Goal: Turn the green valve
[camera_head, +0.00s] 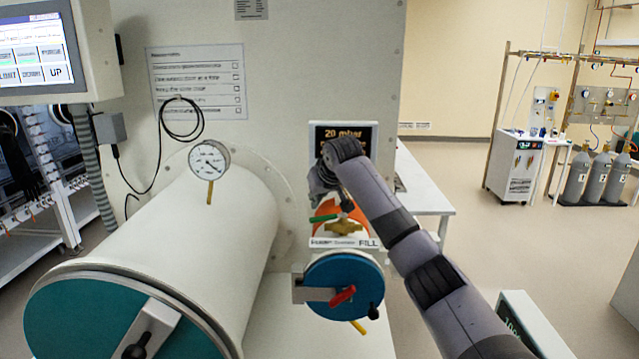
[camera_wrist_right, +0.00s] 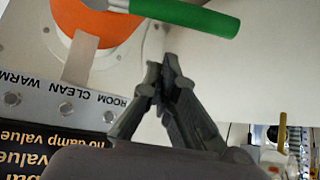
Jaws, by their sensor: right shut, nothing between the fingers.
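The green valve handle (camera_head: 324,218) shows in the head view as a short green lever above a brass body (camera_head: 343,227), in front of an orange disc (camera_head: 327,208). In the right wrist view the green handle (camera_wrist_right: 188,14) is a thick bar at the top, and the orange disc (camera_wrist_right: 100,25) is to its left. My right gripper (camera_head: 322,182) is just above the valve in the head view. In the wrist view its fingertips (camera_wrist_right: 160,85) are together, empty and apart from the handle. My left gripper is not in view.
A large white cylinder (camera_head: 200,245) with a pressure gauge (camera_head: 209,160) stands to the left. A blue round door (camera_head: 345,285) with a red handle (camera_head: 343,296) is below the valve. A dark display (camera_head: 343,137) is behind my gripper. Open floor lies to the right.

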